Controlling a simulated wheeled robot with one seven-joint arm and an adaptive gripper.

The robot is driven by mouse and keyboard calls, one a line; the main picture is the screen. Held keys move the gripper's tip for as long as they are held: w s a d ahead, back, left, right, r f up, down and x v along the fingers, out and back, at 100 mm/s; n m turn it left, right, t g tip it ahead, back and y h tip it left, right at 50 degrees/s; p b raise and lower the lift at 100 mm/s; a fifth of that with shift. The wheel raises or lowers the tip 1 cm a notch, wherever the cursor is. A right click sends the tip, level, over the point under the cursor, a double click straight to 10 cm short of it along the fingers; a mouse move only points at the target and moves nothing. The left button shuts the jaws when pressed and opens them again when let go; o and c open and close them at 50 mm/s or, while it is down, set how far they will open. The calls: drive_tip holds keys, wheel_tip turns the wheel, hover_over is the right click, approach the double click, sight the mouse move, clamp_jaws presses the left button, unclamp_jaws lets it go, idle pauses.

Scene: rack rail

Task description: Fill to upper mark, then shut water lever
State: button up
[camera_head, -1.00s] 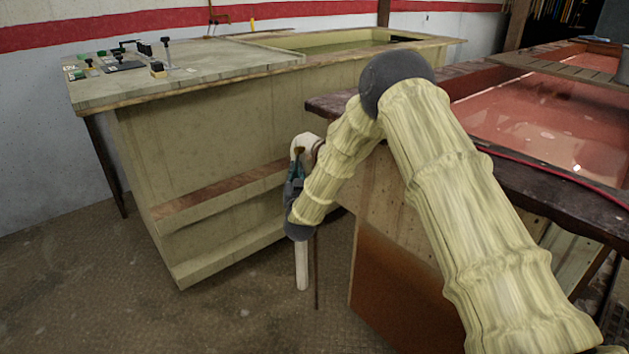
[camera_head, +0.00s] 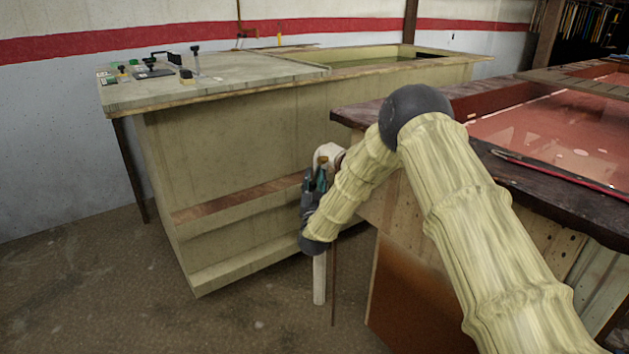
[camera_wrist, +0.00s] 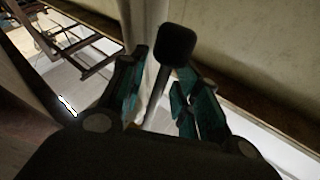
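My gripper (camera_head: 315,183) is low at the end of the right-hand bench, in front of a white pipe (camera_head: 319,278) with a curved top. In the wrist view my gripper (camera_wrist: 162,68) has its two teal-and-black fingers apart. A lever with a black knob (camera_wrist: 176,45) shows between and beyond them, its thin stem running down between the fingers. I cannot tell whether either finger touches the stem. The right-hand tank (camera_head: 550,128) has a reddish, shiny surface. The far tank (camera_head: 375,50) has a greenish inside. I make out no upper mark and no running water.
A long greenish counter (camera_head: 235,165) stands left of my arm, with small tools (camera_head: 150,68) on its top. A dark wooden rim (camera_head: 545,195) edges the right-hand tank, with a red rod (camera_head: 560,173) along it. Open floor (camera_head: 90,285) lies at the lower left.

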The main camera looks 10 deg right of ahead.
drive_tip(key=v, duration=1.2)
drive_tip(key=shift+r, duration=0.1)
